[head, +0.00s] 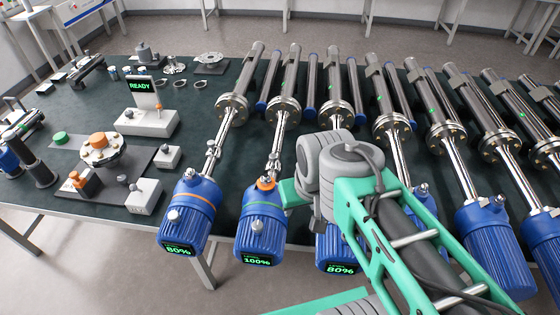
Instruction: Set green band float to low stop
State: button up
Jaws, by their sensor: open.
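The green-band transmitter (261,222) is a blue housing, second from the left, with a thin green ring around it. Its display (257,260) reads 100%. An orange piece (266,183) shows at its upper end, where a bright metal stem (275,160) with small collars runs up to a flange (283,110) and dark tube. I cannot make out the float itself with certainty. My gripper (287,191) shows only in part, as a green end close beside the housing's upper right. It is open; its fingertips are mostly hidden by my arm.
Left of it, an orange-band transmitter (187,215) reads 80%. To the right, another transmitter (334,248) reads 80%, partly behind my arm, and several more stand in the row. A READY display (139,86) and a round orange-topped fixture (100,150) are at left.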

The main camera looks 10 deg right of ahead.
aim_at(273, 164)
jog(key=u, duration=0.4)
jog(key=k, duration=0.55)
jog(key=u, duration=1.1)
jog(key=i, duration=0.85)
jog(key=z, duration=0.65)
jog(key=i, duration=0.4)
jog(key=z, duration=0.4)
